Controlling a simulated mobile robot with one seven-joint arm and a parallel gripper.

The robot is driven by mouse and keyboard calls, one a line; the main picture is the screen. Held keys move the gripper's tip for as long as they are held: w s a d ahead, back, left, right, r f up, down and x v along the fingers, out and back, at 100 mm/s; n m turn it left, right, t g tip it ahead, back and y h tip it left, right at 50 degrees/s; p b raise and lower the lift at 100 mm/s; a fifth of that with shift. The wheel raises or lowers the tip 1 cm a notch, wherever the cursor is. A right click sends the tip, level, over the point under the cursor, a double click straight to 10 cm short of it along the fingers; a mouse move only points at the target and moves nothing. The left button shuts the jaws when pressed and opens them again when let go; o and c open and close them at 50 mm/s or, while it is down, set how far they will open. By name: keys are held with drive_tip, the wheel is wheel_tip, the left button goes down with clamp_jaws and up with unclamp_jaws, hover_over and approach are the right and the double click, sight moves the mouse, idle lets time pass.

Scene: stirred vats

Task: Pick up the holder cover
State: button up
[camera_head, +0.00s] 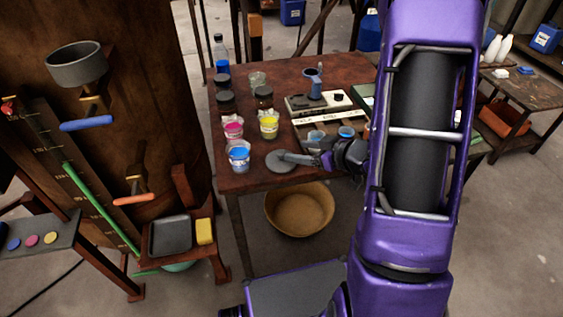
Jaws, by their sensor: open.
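A flat grey disc (279,162), which looks like the holder cover, lies on the front part of the reddish-brown table (235,180). My gripper (291,158) reaches in from the right, low over the table. Its fingertips are at the disc's right side and overlap it in the picture. The jaws are open, and nothing shows held in them. I cannot tell whether the fingers touch the disc. My purple arm hides the table's right part.
Cups of blue (239,157), pink (233,127) and yellow (269,125) paint stand left of and behind the disc. A pale device (318,103) is behind my gripper. A yellow-brown basin (300,210) sits below the table edge.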

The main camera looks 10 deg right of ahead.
sight(274, 155)
drive_tip(key=x, duration=0.5)
drive_tip(key=shift+w+a+f+b, duration=0.1)
drive_tip(key=shift+w+b, duration=0.05)
drive_tip(key=shift+b, duration=0.15)
drive_tip(key=x, duration=0.3)
drive_tip(key=b+x, duration=0.1)
drive_tip(key=shift+a+f, duration=0.4)
drive_tip(key=shift+f, duration=0.1)
drive_tip(key=shift+w+a+f, duration=0.1)
drive_tip(key=shift+w+a, duration=0.05)
drive_tip(key=shift+c, duration=0.2)
clamp_jaws()
